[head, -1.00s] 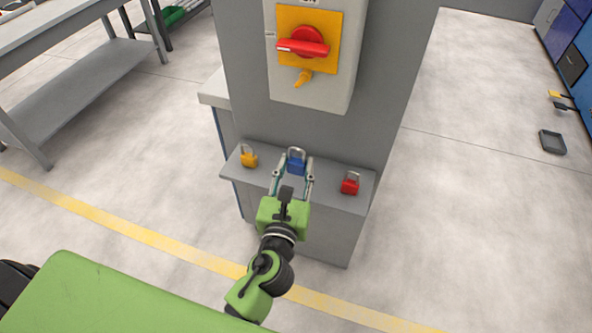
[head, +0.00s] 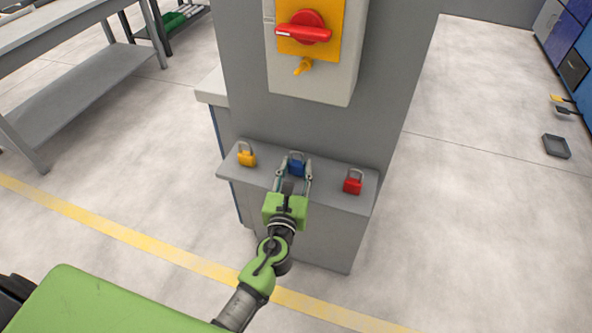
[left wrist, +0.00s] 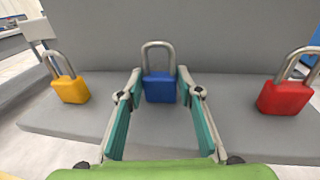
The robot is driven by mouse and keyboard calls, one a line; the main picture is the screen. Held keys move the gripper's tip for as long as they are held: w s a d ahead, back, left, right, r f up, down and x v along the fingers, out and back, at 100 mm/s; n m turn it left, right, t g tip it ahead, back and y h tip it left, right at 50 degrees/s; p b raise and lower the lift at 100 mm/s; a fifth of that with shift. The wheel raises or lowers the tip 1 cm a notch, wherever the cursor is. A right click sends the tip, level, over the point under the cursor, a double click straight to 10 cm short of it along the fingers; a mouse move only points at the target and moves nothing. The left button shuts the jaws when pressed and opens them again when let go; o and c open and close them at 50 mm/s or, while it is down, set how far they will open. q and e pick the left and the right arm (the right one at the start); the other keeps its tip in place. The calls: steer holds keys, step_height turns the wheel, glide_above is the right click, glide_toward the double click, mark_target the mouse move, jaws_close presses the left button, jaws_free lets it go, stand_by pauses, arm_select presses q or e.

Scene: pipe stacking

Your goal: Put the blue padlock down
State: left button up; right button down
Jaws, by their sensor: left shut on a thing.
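The blue padlock (head: 297,168) is upright, its shackle up, at the middle of the narrow grey shelf (head: 325,190). My left gripper (head: 294,172) reaches in from the front and is shut on the padlock's body. In the left wrist view the blue padlock (left wrist: 159,88) sits between the two fingertips (left wrist: 160,86), with its shackle free above them. Its base is at or just over the shelf top; I cannot tell whether it touches. My right gripper is not in view.
A yellow padlock (head: 246,156) stands on the shelf to the left, and a red padlock (head: 353,183) to the right. Behind the shelf rises a grey cabinet with a red rotary switch (head: 303,30) on a yellow plate. Bare shelf separates the padlocks.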

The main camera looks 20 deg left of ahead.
arm_select(q)
steer(key=o, duration=1.2)
steer(key=shift+f, duration=0.1)
steer(key=shift+c, duration=0.2)
steer(key=shift+s, duration=0.3)
steer(key=s+d+b, duration=0.1)
steer(key=s, duration=1)
steer(key=shift+s+d+r+b, duration=0.2)
steer(key=shift+d+r+b, duration=0.1)
steer(key=shift+r, duration=0.15)
